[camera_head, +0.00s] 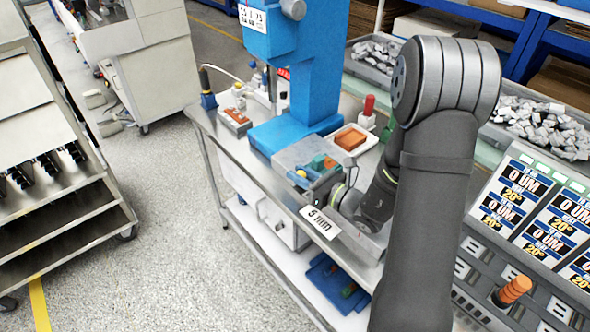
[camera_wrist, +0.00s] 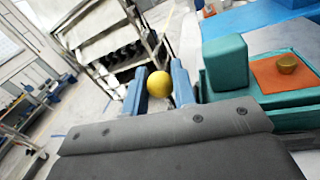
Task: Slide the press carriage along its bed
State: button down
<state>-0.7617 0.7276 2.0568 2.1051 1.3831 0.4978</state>
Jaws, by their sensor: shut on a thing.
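The press carriage (camera_wrist: 275,72) is a teal block in the wrist view, with an orange pad and a small brass-coloured round piece on top. Its green body (camera_head: 318,162) shows small in the head view, at the grey bed (camera_head: 296,153) in front of the blue press (camera_head: 318,70). A round yellow knob (camera_wrist: 159,84) sits between the two blue fingers of my gripper (camera_wrist: 158,88), which is shut on it. The join between knob and carriage is hidden. In the head view my gripper (camera_head: 322,187) is low beside the carriage, partly covered by my arm.
An orange block lies in a white tray (camera_head: 350,139) right of the bed. A red-handled tool (camera_head: 368,112) stands behind it. Bins of grey parts (camera_head: 540,122) are at the right. The metal table (camera_head: 207,130) has a "5 mm" label on its front edge.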

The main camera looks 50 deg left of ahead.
jog(key=d, duration=0.6)
jog(key=shift+d, duration=0.25)
jog(key=c, duration=1.5)
grip_release()
jog(key=w+d, duration=0.1)
jog(key=d, duration=0.6)
jog(key=shift+w+d, duration=0.35)
jog(key=shift+d, duration=0.05)
